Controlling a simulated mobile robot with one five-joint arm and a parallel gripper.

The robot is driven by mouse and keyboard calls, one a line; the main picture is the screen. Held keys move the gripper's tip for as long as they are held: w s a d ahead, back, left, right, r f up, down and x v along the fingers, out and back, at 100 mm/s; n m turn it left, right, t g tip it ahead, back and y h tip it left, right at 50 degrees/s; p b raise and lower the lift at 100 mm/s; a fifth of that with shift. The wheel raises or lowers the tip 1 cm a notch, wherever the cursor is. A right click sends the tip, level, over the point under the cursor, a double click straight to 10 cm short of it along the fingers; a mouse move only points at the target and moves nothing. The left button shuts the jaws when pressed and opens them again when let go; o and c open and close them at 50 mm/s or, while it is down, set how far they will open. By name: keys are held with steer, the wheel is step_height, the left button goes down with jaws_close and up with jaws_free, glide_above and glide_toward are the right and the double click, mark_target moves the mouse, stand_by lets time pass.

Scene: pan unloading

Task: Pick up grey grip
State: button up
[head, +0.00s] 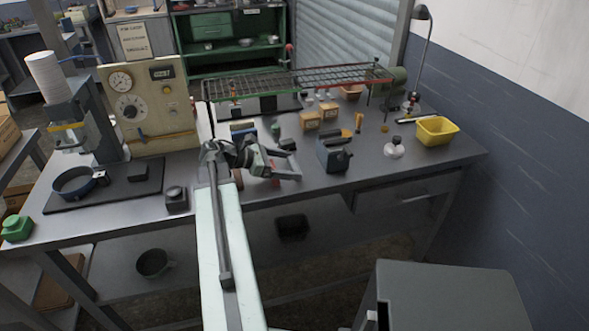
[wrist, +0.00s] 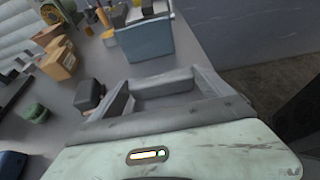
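I cannot tell for certain which thing is the grey grip. A small dark grey block (head: 288,144) lies on the bench behind my gripper. It also shows in the wrist view (wrist: 91,94), just outside the left finger and apart from it. My gripper (head: 279,164) is over the front part of the bench. In the wrist view my gripper (wrist: 163,80) has its two grey fingers spread apart. A grey bar-like surface shows between them, and I cannot tell what it is. Nothing is visibly clamped.
A blue-grey box (head: 332,154) stands right of my gripper. A green piece (head: 276,130) and orange boxes (head: 311,122) lie behind. A wire rack (head: 320,80) spans the back. A pan (head: 73,183) sits on the left; a yellow bin (head: 436,131) stands right.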

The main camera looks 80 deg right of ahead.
steer(key=c, duration=0.3)
step_height(320, 180, up, 10)
steer(key=p, duration=1)
steer(key=shift+r, duration=0.15)
steer(key=shift+r, duration=0.1)
